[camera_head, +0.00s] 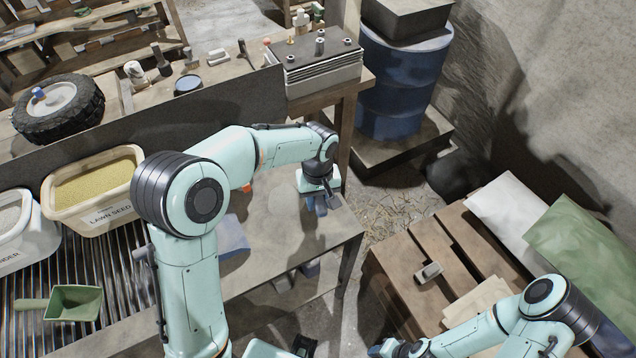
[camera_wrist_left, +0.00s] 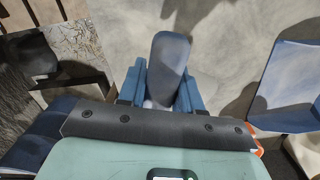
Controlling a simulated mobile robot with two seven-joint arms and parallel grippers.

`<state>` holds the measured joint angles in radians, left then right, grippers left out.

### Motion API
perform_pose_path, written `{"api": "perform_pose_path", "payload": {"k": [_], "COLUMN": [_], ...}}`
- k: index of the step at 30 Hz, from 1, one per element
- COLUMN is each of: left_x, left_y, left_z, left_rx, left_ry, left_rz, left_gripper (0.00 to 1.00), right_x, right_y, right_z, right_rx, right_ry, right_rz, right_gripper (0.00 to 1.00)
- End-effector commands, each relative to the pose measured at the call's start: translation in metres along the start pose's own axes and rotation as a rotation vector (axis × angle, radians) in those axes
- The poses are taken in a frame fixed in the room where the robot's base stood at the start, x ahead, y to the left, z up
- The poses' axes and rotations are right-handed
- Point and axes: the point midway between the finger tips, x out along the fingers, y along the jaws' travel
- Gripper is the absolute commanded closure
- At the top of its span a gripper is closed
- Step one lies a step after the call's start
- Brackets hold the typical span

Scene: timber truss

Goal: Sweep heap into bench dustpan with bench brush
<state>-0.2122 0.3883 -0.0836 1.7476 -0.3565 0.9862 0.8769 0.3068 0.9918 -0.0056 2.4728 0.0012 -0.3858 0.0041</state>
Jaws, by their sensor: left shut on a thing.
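My left gripper (camera_head: 320,203) points down over the right part of the grey bench (camera_head: 295,250). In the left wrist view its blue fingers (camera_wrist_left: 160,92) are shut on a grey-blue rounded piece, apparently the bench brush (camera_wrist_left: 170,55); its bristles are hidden. A blue, flat, raised-edge piece, apparently the bench dustpan (camera_head: 233,237), lies on the bench left of this gripper, partly behind my arm. It also shows at the right of the left wrist view (camera_wrist_left: 292,75). I cannot make out the heap clearly. My right gripper (camera_head: 384,349) is low at the bottom edge, its jaws unclear.
A tub of lawn seed (camera_head: 95,190), a white tub (camera_head: 25,235) and a green scoop (camera_head: 75,303) stand on the slatted left part. A raised back shelf holds a wheel (camera_head: 60,108) and tools. A wooden pallet (camera_head: 425,250) with sacks is at the right.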

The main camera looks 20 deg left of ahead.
Motion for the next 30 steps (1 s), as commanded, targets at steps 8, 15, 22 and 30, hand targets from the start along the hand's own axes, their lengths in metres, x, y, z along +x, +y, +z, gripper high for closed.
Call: {"api": "perform_pose_path", "payload": {"k": [8, 15, 22, 30], "left_x": [0.000, 0.002, 0.014, 0.027], "left_y": [0.000, 0.000, 0.000, 0.000], "left_z": [0.000, 0.001, 0.000, -0.001], "left_rx": [0.001, 0.001, 0.000, 0.000], "left_ry": [0.001, 0.003, 0.003, 0.003], "left_rz": [0.001, 0.000, 0.000, 0.000], "left_gripper": [1.00, 1.00, 1.00, 1.00], "right_x": [0.000, 0.003, 0.010, 0.019], "right_y": [0.001, 0.002, 0.005, 0.009], "right_z": [0.001, 0.001, 0.004, 0.007], "right_rx": [0.001, 0.001, 0.003, 0.004], "right_ry": [-0.001, -0.002, -0.007, -0.011], "right_rz": [0.001, 0.001, 0.002, 0.004], "right_gripper": [0.57, 0.57, 0.57, 0.57]}}
